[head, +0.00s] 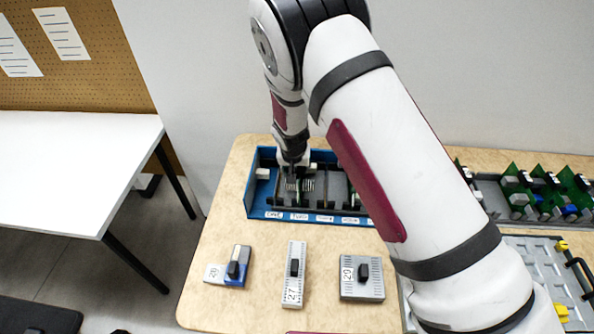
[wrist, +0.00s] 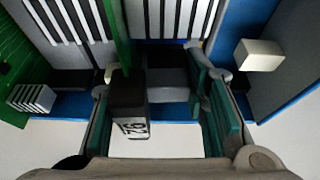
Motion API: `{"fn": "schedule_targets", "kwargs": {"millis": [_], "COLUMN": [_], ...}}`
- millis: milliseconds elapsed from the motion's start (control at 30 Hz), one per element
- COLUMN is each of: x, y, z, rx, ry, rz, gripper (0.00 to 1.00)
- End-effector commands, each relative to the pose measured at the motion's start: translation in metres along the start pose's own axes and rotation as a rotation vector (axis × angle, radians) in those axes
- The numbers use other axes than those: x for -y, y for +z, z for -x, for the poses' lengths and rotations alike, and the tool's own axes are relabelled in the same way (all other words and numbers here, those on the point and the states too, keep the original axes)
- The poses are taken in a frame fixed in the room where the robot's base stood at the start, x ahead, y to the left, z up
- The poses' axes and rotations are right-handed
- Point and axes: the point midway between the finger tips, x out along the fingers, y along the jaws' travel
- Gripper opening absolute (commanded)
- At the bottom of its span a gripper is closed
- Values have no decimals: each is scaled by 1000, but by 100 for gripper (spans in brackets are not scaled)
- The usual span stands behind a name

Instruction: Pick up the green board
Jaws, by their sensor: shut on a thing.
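A green board (wrist: 121,35) stands on edge between grey ribbed parts in the wrist view. A black block with a white number label (wrist: 128,105) is at its near end. My gripper (wrist: 158,95) has its teal-padded fingers on either side of this block and is shut on the board's block. The exact contact, especially at the right finger, is hard to make out. In the head view my gripper (head: 293,158) reaches down into the blue tray (head: 262,208) at its left part; the held board is hardly visible there.
More green boards (head: 545,195) stand in a rack at the right. Another green board (wrist: 14,65) is at the wrist view's left edge. A white table (head: 70,165) is at left.

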Motion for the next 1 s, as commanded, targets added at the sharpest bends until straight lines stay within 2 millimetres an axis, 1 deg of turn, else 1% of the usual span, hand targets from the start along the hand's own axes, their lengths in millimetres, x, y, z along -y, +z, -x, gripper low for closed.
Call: {"fn": "schedule_targets", "kwargs": {"millis": [167,267,467,800,900,1000], "x": [0,0,0,-1,-2,-2], "y": [-8,-14,-28,-55,-61,-65], "z": [16,29,62,130,145,155], "rx": [-3,-5,-6,-5,-4,-3], "ry": [-1,-3,-3,-2,-2,-1], "rz": [-2,-1,-2,-1,-1,0], "gripper": [4,4,4,4,4,4]}}
